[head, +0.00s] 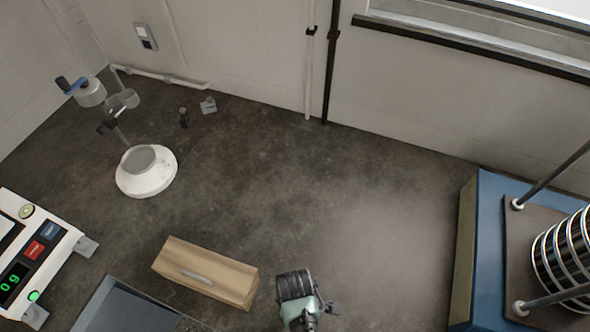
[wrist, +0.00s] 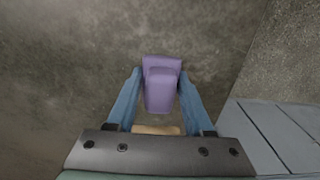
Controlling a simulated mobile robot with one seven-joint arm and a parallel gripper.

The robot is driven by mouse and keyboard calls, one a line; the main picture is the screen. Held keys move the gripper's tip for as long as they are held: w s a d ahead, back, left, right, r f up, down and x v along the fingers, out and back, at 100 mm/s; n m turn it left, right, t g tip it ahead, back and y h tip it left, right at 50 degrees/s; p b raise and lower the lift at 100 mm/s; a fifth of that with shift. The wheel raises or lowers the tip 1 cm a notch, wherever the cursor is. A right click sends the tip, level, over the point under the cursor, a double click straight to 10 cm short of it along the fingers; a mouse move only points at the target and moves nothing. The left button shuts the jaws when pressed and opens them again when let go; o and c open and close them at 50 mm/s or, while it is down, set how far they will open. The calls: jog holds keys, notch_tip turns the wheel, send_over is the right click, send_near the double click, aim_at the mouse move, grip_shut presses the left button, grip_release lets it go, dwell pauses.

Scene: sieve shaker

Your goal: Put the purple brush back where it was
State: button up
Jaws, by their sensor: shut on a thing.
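The purple brush (wrist: 161,88) shows in the wrist view between the two blue fingers of my gripper (wrist: 159,73). My gripper is shut on it, with one finger on each side. The floor-like dark grey surface lies behind it, and I cannot tell how far below. In the head view only the end of my arm shows at the bottom, and the brush cannot be made out there.
A wooden box (head: 205,273) with a slot lies left of my arm in the head view. A scale (head: 32,255) and grey tray (head: 110,300) are at left. A white-based stand (head: 147,183) is behind. A blue sieve shaker (head: 487,215) stands at right. The middle surface is clear.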

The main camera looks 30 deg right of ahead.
jog(key=shift+f, duration=0.15)
jog(key=shift+f, duration=0.15)
jog(key=o, duration=1.2)
notch_tip(320, 180, up, 13)
jog(key=shift+f, duration=0.2)
